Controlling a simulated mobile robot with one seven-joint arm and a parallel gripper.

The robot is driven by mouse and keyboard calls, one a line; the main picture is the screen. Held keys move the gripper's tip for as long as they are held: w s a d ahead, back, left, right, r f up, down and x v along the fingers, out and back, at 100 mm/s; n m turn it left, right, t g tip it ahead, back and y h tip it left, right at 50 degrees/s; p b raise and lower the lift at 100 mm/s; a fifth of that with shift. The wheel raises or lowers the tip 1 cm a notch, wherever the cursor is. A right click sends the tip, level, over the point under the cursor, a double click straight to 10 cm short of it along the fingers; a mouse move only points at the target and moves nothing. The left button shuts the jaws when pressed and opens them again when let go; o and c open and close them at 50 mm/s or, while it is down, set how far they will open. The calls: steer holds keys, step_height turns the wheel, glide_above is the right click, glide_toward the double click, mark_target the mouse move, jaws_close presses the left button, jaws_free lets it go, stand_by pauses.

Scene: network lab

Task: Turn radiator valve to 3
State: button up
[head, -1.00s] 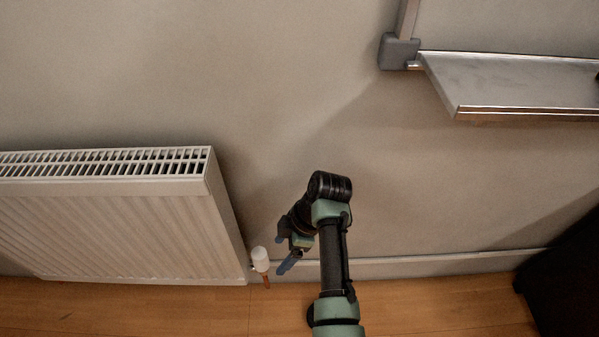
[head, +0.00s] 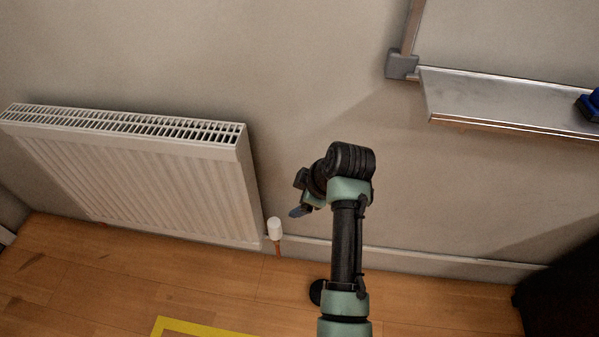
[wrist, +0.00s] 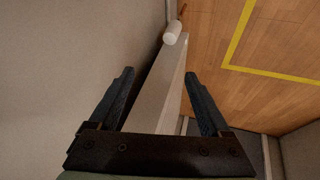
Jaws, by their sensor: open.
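The white radiator valve (head: 275,228) stands at the lower right corner of the white radiator (head: 150,180), above a copper pipe. The valve also shows in the wrist view (wrist: 172,32), beyond my fingertips. Its number markings are too small to read. My gripper (head: 299,198) is above and to the right of the valve, apart from it. In the wrist view my gripper (wrist: 158,80) is open, with nothing between its two dark fingers. The radiator's narrow end and top edge (wrist: 160,95) lie beyond the fingers.
A metal tray (head: 510,100) on the wall is at the upper right, with a blue object (head: 590,104) on it. A dark object (head: 565,280) stands at the right edge. A skirting board (head: 400,258) runs along the wall. The wooden floor (head: 90,280) has a yellow line (head: 200,327).

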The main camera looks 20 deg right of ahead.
steer(key=shift+t+h, duration=0.3)
steer(key=shift+t, duration=0.1)
steer(key=shift+w+r+p, duration=0.2)
steer(key=shift+w+r, duration=0.05)
steer(key=shift+r, duration=0.4)
steer(key=shift+w+r+p, duration=0.2)
steer(key=shift+w+r, duration=0.1)
steer(key=shift+r, duration=0.4)
steer(key=shift+w+r+p, duration=0.2)
steer(key=shift+w+r, duration=0.05)
steer(key=shift+r, duration=0.4)
